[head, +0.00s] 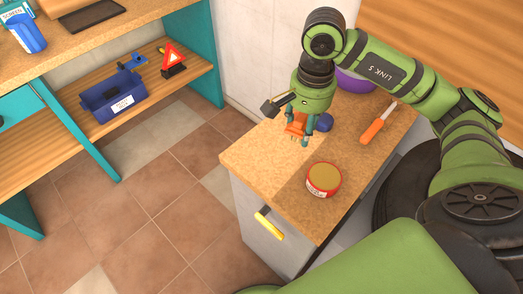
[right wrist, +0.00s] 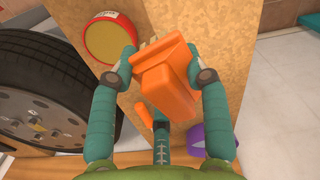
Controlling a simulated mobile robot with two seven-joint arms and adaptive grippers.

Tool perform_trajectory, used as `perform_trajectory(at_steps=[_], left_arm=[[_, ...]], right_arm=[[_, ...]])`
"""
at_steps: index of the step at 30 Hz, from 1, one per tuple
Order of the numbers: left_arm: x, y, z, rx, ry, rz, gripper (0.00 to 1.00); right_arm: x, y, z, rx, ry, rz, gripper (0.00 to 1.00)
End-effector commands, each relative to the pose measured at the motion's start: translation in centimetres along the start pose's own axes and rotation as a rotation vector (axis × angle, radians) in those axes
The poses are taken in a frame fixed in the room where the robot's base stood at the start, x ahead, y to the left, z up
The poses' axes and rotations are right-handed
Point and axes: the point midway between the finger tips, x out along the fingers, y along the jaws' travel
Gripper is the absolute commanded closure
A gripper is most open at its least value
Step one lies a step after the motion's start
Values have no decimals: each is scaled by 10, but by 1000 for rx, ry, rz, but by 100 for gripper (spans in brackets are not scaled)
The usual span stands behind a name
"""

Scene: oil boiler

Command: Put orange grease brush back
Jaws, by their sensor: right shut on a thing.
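My right gripper (head: 300,136) is over the wooden top of the cabinet and is shut on the orange grease brush (head: 295,123). In the right wrist view the brush's blocky orange body (right wrist: 165,85) sits between the two teal fingers of the right gripper (right wrist: 165,72). A small pale end of the brush shows past its far side, partly hidden. I cannot tell whether the brush touches the cabinet top. My left gripper is not in view.
A dark tyre (head: 398,180) is to the right. A blue toolbox (head: 113,98) lies on the left shelf.

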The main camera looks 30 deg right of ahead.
Motion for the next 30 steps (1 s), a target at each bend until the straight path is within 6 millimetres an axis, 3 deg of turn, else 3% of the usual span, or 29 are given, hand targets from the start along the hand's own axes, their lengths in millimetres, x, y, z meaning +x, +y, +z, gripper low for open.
perform_trajectory(at_steps=[4,8,14,21,25,30], left_arm=[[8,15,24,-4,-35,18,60],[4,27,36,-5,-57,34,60],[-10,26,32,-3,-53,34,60],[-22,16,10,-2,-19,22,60],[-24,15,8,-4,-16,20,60],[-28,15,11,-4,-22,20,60]], right_arm=[[4,21,-20,222,17,8,79],[5,21,-24,295,21,8,79],[26,-18,-15,299,16,8,79],[59,-67,-4,299,19,8,79],[70,-82,-3,300,22,8,79],[82,-86,-2,301,22,11,79]])
